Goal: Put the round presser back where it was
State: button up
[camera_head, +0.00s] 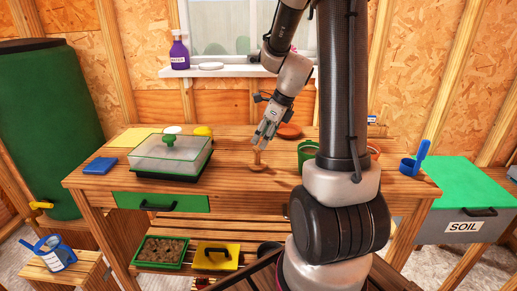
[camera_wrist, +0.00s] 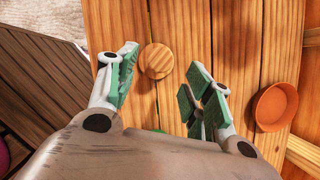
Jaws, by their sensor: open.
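The round wooden presser (camera_head: 258,165) stands on the workbench near its middle, to the right of the lidded seed tray. In the wrist view its round wooden top (camera_wrist: 156,61) shows between my two fingers. My gripper (camera_head: 265,141) points down just above the presser, with its fingers spread. In the wrist view the gripper (camera_wrist: 162,70) is open, and wood of the presser shows with a gap on each side. I cannot tell how far the fingertips reach down around it.
A terracotta saucer (camera_head: 289,131) lies behind the presser. The seed tray with clear lid (camera_head: 170,154) stands to the left, and a green pot (camera_head: 307,150) to the right. The bench front near the presser is clear.

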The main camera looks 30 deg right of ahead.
jog(key=s+a+r+n+h, duration=0.1)
jog(key=s+a+r+n, duration=0.4)
jog(key=s+r+n, duration=0.5)
jog(key=s+a+r+n+h, duration=0.1)
jog(key=s+r+n, duration=0.1)
jog(key=s+n, duration=0.4)
jog(key=s+r+n, duration=0.1)
jog(key=s+n, duration=0.4)
jog(key=n, duration=0.7)
jog(key=shift+s+a+r+n+h, duration=0.35)
jog(key=shift+r+n+h, duration=0.05)
